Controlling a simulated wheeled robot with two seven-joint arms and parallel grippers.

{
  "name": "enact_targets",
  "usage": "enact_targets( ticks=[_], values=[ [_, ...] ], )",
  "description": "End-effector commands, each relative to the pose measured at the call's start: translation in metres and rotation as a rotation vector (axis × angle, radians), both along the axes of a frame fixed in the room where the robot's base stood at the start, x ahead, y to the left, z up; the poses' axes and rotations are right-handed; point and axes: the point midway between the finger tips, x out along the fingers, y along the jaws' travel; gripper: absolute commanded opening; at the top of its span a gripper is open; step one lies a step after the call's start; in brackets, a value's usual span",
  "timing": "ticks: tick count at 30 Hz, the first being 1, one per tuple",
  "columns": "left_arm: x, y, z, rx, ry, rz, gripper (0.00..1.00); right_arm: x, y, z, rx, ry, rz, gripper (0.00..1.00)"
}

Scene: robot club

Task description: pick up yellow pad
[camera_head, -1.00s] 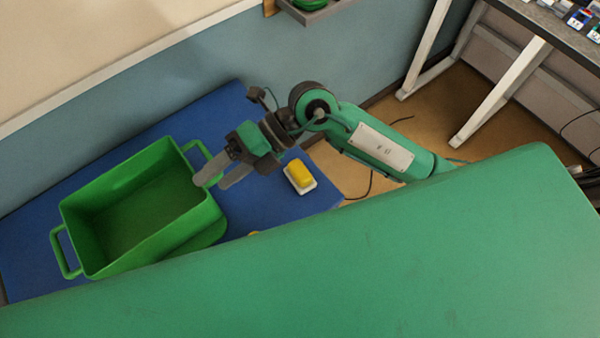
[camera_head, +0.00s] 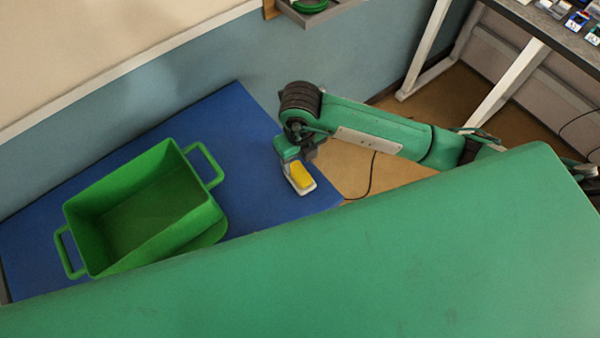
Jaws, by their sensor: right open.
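The yellow pad (camera_head: 301,175) lies on a small white base on the blue table, near its right end. My right gripper (camera_head: 293,172) points down at the pad, with its jaws open. One pale finger shows along the pad's left side; the other finger is hard to make out. I cannot tell whether the fingers touch the pad. My left gripper is not in view.
A green bin (camera_head: 140,212) with two handles stands empty on the blue table (camera_head: 235,120), left of the pad. A large green surface (camera_head: 330,260) fills the foreground. A blue-grey wall (camera_head: 190,85) runs behind the table.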

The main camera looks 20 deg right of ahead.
Motion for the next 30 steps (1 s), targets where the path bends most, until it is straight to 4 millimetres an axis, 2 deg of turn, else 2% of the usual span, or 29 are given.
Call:
enact_targets(
  ticks=[3,10,14,18,27,30],
  values=[
    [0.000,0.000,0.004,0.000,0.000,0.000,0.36,0.000,0.000,-0.014,0.000,0.002,0.000,0.62],
    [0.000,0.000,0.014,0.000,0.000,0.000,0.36,-0.001,0.001,-0.030,0.001,0.003,0.001,0.62],
    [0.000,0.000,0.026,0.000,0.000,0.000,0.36,-0.002,0.001,-0.048,0.001,0.005,0.000,0.62],
    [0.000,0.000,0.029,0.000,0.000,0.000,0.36,-0.001,0.001,-0.067,0.001,0.002,0.000,0.62],
    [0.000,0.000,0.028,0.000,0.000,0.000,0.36,0.000,0.001,-0.074,0.002,-0.001,0.002,0.62],
    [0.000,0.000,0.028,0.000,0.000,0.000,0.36,0.000,0.001,-0.073,0.002,-0.001,0.002,0.42]
  ],
)
